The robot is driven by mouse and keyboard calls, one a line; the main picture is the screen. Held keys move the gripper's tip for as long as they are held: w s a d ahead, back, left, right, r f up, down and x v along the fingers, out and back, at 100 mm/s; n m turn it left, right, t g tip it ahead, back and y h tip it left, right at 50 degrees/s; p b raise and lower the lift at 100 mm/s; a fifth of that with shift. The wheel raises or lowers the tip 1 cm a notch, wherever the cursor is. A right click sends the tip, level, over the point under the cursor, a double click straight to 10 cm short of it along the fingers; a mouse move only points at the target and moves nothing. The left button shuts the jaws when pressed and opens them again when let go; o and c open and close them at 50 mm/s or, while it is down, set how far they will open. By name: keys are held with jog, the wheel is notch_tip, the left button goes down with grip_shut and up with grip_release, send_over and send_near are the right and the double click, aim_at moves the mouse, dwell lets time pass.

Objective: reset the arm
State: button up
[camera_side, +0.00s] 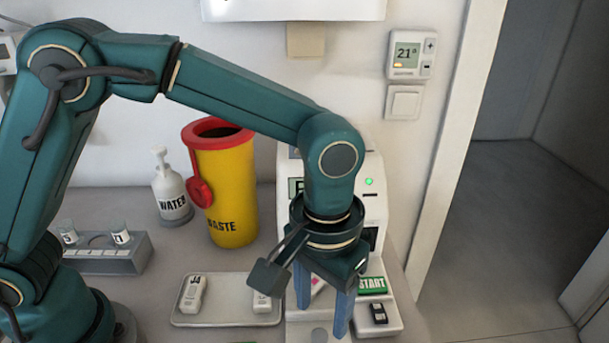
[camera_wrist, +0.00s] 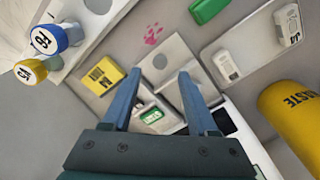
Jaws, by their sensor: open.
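My teal arm reaches across the side view from the left, bent downward at the wrist. My gripper (camera_side: 321,318) has two blue fingers pointing down, spread apart over the front of a white machine (camera_side: 373,205). In the wrist view my gripper (camera_wrist: 160,72) also shows its fingers apart, with nothing visibly clamped between the tips. A small white piece with a green face (camera_wrist: 151,115) shows in the gap between the fingers, near their bases; I cannot tell its height. The arm and gripper hide part of the machine's front.
A tray (camera_side: 225,318) with white cartridges lies left of the gripper. Behind stand a yellow waste bin (camera_side: 228,175) with red rim and a water bottle (camera_side: 171,186). A vial rack (camera_side: 115,262) is at left. A yellow box (camera_wrist: 103,76) shows in the wrist view.

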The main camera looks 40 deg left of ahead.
jog(key=shift+r, duration=0.2)
jog(key=a+r+n+t+h, duration=0.1)
jog(key=a+r+n+t, duration=0.15)
jog(key=a+r, duration=0.7)
jog(key=s+a+f+m+t+y, duration=0.1)
jog(key=s+a+m+t, duration=0.1)
jog(key=s+a, duration=0.5)
jog(key=shift+s+a+f+t, duration=0.25)
jog(key=shift+s+f+t, duration=0.05)
jog(key=shift+s+t, duration=0.25)
jog(key=shift+m, duration=0.25)
